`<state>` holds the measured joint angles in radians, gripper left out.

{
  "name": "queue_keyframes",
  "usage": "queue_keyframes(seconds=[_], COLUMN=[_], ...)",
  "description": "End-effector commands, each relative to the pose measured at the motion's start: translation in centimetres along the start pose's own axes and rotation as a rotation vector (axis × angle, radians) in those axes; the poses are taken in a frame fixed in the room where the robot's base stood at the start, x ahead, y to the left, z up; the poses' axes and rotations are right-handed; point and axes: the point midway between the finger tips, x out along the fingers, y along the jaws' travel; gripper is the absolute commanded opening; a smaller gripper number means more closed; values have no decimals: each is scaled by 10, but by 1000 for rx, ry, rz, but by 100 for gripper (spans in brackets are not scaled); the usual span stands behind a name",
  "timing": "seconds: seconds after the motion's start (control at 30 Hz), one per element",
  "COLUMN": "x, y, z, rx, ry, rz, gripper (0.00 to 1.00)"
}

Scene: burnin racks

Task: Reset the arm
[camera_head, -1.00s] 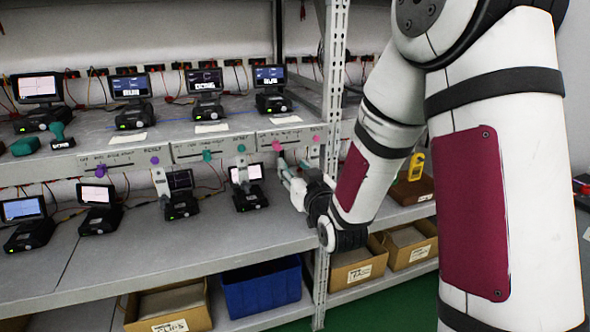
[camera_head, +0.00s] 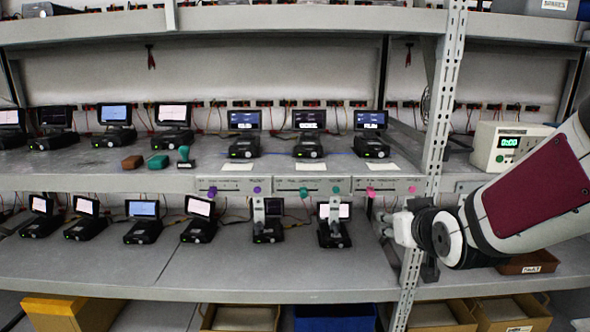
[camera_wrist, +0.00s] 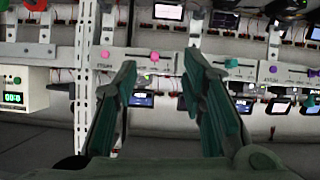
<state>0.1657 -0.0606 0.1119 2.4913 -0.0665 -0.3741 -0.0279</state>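My arm comes in from the right in the head view. Ahead of the fingers are the panels with a pink knob (camera_head: 370,191), a teal knob (camera_head: 335,190) and a purple knob (camera_head: 257,189).
The rack's upright post (camera_head: 440,120) stands close to my gripper. A device with a green display (camera_head: 507,142) sits right of it. Several small screen units (camera_head: 244,135) line both shelves. A blue bin (camera_head: 335,318) and cardboard boxes (camera_head: 240,317) are below.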

Motion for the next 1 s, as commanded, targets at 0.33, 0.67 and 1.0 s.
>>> queue_keyframes(seconds=[0.33, 0.67, 1.0], x=[-144, -272, -299], y=[-5, -14, -16], z=[33, 85, 99], rx=[17, 50, 55], ry=[-358, -650, -719], rz=[2, -34, -45], gripper=[38, 38, 38])
